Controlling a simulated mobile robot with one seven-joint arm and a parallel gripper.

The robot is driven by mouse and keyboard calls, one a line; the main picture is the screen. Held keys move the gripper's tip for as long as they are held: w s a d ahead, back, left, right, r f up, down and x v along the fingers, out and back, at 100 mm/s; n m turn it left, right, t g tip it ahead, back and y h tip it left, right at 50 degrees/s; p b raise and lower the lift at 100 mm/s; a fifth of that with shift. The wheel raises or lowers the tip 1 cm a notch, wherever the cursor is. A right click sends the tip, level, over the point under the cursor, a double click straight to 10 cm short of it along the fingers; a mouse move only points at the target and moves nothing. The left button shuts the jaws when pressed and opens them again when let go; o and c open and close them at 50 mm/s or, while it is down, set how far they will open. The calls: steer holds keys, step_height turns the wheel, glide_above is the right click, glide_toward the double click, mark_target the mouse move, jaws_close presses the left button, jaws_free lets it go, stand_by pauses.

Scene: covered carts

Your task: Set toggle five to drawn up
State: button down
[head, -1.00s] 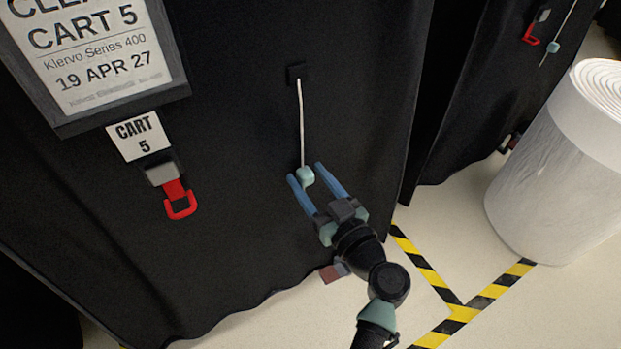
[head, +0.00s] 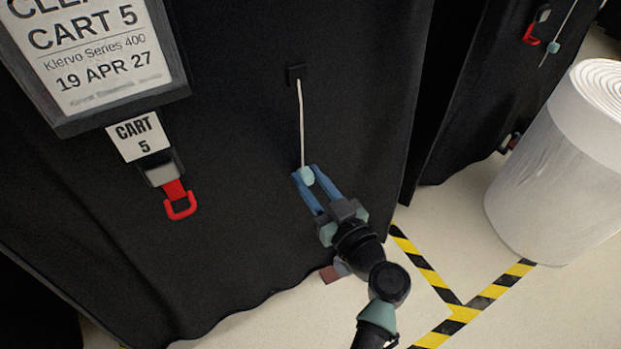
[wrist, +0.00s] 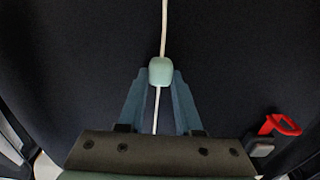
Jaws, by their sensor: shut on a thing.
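The toggle of cart 5 is a pale mint bead (head: 307,176) on a white cord (head: 301,125). The cord hangs from a small black block (head: 295,74) on the black cover. My gripper (head: 304,177) has its blue fingers shut on the bead, one on each side. In the wrist view the toggle (wrist: 161,71) sits between the fingertips of my gripper (wrist: 160,76). The cord runs up above it and also down below it between the fingers. The cover (head: 235,200) hangs behind. A label reading CART 5 (head: 139,135) is on the left.
A red pull loop (head: 180,206) in a grey buckle hangs left of my gripper and shows in the wrist view (wrist: 282,124). A framed sign (head: 90,55) is at upper left. A white roll (head: 560,165) stands right, beside yellow-black floor tape (head: 430,272). Another covered cart stands behind.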

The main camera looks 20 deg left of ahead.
mark_target(298, 121)
stand_by(0.6)
step_height(298, 121, up, 11)
steer(key=p, duration=0.4)
steer(key=shift+r, duration=0.15)
steer(key=c, duration=0.6)
jaws_free()
steer(key=shift+o, duration=0.2)
steer(key=shift+d, duration=0.1)
steer(key=p+v, duration=0.2)
steer(key=v, duration=1.1)
steer(key=shift+w, duration=0.1)
